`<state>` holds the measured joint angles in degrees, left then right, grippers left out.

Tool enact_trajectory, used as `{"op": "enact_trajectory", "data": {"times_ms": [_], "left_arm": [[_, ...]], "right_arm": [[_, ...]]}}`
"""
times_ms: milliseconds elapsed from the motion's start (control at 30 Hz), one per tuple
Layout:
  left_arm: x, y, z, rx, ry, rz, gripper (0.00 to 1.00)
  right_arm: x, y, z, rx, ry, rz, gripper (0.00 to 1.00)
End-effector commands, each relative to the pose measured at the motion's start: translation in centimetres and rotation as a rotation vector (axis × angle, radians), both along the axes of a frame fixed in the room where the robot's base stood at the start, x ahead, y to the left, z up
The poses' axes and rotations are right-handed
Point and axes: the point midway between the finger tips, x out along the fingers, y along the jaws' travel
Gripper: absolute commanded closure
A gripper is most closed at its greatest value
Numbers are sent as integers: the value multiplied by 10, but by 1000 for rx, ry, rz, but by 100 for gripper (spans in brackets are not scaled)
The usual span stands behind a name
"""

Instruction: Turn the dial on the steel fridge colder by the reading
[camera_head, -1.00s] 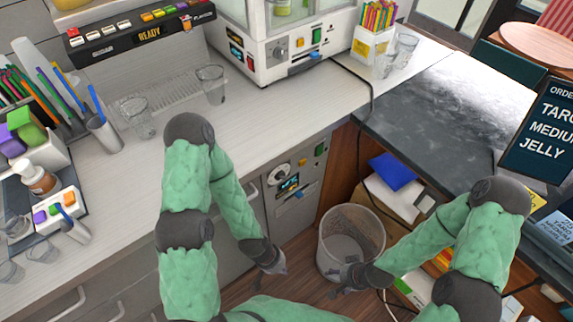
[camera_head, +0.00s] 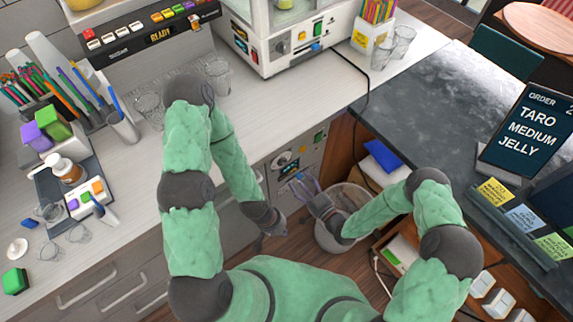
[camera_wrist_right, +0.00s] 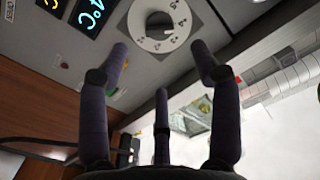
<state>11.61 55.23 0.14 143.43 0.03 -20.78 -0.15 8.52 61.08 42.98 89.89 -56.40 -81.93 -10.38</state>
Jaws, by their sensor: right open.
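The steel fridge (camera_head: 309,147) is a metal front under the counter, with a dial, a small display and coloured buttons. Its round white dial (camera_head: 283,161) has a dark knob; in the right wrist view the dial (camera_wrist_right: 160,24) is at the top centre. A lit display (camera_wrist_right: 92,16) beside it reads 4°C, rotated and partly cut off. My right gripper (camera_head: 304,183) is open and empty in front of the panel; in its wrist view the fingers (camera_wrist_right: 161,62) spread below the dial, apart from it. My left gripper (camera_head: 276,224) hangs low before the cabinets; its fingers are unclear.
A waste bin (camera_head: 331,240) stands on the floor below my right gripper. The counter edge overhangs the fridge front. A wooden shelf with a blue item (camera_head: 383,155) is to the right. The dark counter (camera_head: 420,105) is mostly clear.

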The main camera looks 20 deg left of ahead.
Motion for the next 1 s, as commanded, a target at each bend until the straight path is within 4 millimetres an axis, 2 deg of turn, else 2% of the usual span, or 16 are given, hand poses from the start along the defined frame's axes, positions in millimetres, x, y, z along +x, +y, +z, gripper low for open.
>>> {"op": "enact_trajectory", "data": {"times_ms": [200, 433, 633, 933, 967, 1000], "left_arm": [[0, 0, -2, 0, 0, 0, 100], [0, 0, -4, 0, 0, 0, 100], [0, 0, -5, 0, 0, 0, 100], [0, 0, -5, 0, 0, 0, 100], [0, 0, -5, 0, 0, 0, 100], [0, 0, -5, 0, 0, 0, 100]], "right_arm": [[23, 33, 0, -1, -3, 5, 36], [45, 59, -1, -2, 0, 2, 36], [54, 70, 0, -1, 1, 1, 36], [55, 71, 0, -1, 2, 0, 36], [55, 71, 0, -1, 2, 0, 42], [55, 71, 0, -1, 2, 0, 53]]}}
